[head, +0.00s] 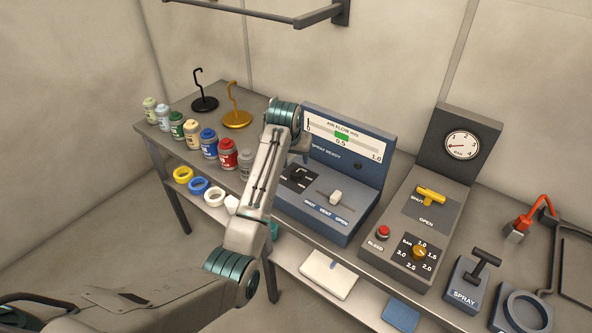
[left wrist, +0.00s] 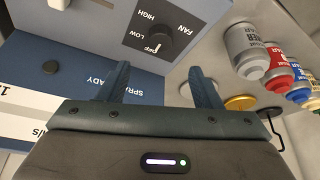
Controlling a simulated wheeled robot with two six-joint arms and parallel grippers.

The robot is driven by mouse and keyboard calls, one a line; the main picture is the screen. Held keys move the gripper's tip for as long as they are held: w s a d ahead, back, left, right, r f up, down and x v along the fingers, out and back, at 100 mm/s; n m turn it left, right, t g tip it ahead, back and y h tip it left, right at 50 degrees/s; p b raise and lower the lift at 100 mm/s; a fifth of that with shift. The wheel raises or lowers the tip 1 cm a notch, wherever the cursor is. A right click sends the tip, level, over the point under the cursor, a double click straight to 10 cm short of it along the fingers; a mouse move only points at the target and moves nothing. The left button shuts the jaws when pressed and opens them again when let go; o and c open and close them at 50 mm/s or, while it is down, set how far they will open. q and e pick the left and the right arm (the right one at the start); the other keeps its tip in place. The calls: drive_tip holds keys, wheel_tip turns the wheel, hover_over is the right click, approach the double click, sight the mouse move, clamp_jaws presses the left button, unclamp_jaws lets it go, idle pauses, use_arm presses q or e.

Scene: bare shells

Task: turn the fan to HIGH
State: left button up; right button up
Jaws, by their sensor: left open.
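The fan knob (left wrist: 162,40) is a dark round knob on a black plate marked FAN, OFF, LOW and HIGH in the left wrist view. Its exact pointer direction is hard to read. The plate (head: 299,178) sits on the blue air-flow panel (head: 330,222) in the head view, partly covered by my left arm. My left gripper (left wrist: 158,76) is open and empty, with its two fingers apart and the knob beyond the gap between their tips. It seems clear of the knob. My right gripper is not in view.
A white slider (head: 335,197) is right of the fan plate. The air-flow gauge (head: 342,138) stands behind. A grey panel (head: 405,205) with yellow valve handle (head: 430,195) is farther right. Several paint jars (head: 209,144) line the bench's left side, near my arm.

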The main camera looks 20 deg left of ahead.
sight(296, 172)
use_arm(q)
drive_tip(key=p+x, duration=0.3)
drive_tip(key=x, duration=0.6)
drive_tip(key=shift+f, duration=0.1)
drive_tip(key=shift+w+f, duration=0.15)
drive_tip(key=shift+f, duration=0.45)
drive_tip(key=shift+c, duration=0.2)
drive_tip(key=c, duration=0.9)
